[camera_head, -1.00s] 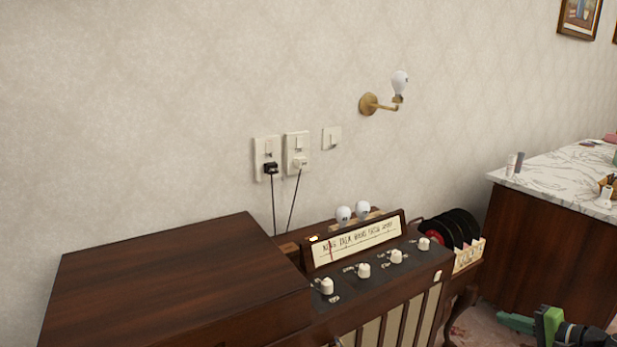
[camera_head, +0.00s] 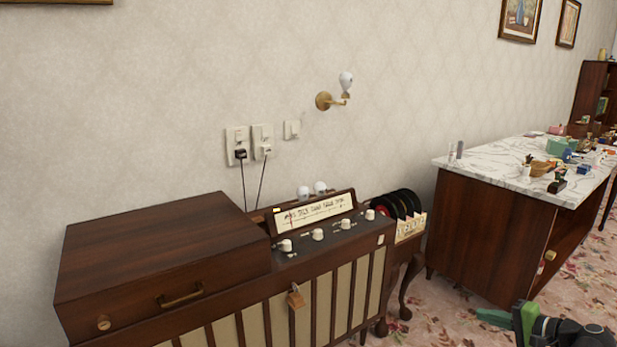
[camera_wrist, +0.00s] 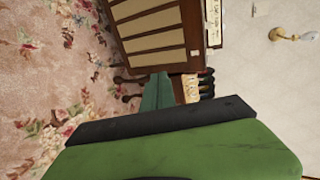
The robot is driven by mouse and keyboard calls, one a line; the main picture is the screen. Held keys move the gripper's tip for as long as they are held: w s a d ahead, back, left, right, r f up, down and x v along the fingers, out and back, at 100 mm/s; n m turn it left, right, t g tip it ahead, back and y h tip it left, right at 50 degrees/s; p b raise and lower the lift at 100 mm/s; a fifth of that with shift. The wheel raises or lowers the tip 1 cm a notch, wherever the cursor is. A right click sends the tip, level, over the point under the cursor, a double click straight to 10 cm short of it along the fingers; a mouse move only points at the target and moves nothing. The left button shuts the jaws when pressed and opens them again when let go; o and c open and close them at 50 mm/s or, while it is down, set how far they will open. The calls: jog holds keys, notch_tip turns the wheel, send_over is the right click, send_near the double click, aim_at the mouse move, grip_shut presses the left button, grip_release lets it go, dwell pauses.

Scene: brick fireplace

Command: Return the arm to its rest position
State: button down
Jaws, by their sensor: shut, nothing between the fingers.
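My gripper (camera_head: 497,317) is green and shows at the bottom right of the head view, low above the floral carpet and in front of the marble-topped cabinet. Its green jaws also show in the wrist view (camera_wrist: 157,92), pointing toward the foot of the wooden radio cabinet. The jaws are shut and hold nothing. The gripper is apart from the furniture. The rest of my arm runs out of the bottom right corner of the head view.
A marble-topped cabinet (camera_head: 490,235) stands right, with small objects on top. A wall lamp (camera_head: 331,99) and plugged sockets (camera_head: 250,145) are behind. Carpet (camera_head: 440,325) is open between the cabinets.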

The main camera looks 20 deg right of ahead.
jog(key=w+a+f+n+g+y, duration=0.1)
jog(key=w+a+n+g+y, duration=0.1)
jog(key=w+a, duration=0.65)
jog(key=w+a+f+n+g+y, duration=0.1)
jog(key=w+a+n+g+y, duration=0.2)
jog(key=a, duration=1)
jog(key=w+a+f+n+g+y, duration=0.1)
jog(key=w+a+n, duration=0.1)
jog(key=w+a, duration=0.75)
jog(key=s+a+f+n+g+h, duration=0.2)
jog(key=a+f+n, duration=0.15)
jog(key=a, duration=0.45)
jog(key=s+a+f+n+g+h, duration=0.2)
jog(key=s+a+f, duration=0.15)
jog(key=a, duration=0.55)
jog(key=s+a+f+n+g+h, duration=0.1)
jog(key=a+f+n+g+h, duration=0.2)
jog(key=a, duration=0.5)
jog(key=s+d+f+h, duration=0.1)
jog(key=d+f+h, duration=0.15)
jog(key=d, duration=0.45)
notch_tip(320, 180, up, 34)
jog(key=p, duration=3.2)
jog(key=shift+a+f+m+p, duration=0.15)
jog(key=shift+a+m+p, duration=0.2)
jog(key=shift+a+p, duration=0.05)
